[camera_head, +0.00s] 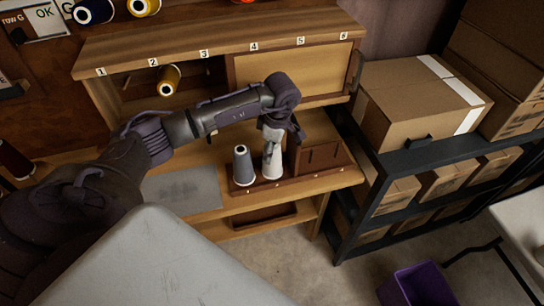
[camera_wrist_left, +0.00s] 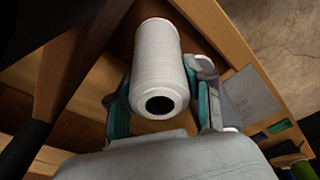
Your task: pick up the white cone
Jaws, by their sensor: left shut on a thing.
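The white cone (camera_head: 272,163) stands upright on a small wooden tray (camera_head: 245,187) on the bench, just right of a grey cone (camera_head: 243,166). My left gripper (camera_head: 273,143) reaches down over the white cone from above. In the left wrist view the white cone (camera_wrist_left: 158,65) lies between the two fingers of my left gripper (camera_wrist_left: 160,103), its dark end hole facing the camera. The fingers are shut on it. Whether its base touches the tray cannot be told. My right gripper is not in view.
A shelf with numbered slots (camera_head: 228,54) stands behind, with a yellow spool (camera_head: 169,80) in it. A dark slotted wooden holder (camera_head: 322,157) is right of the white cone. A grey mat (camera_head: 182,190) lies left. Cardboard boxes (camera_head: 415,97) fill a black rack (camera_head: 440,150) at right.

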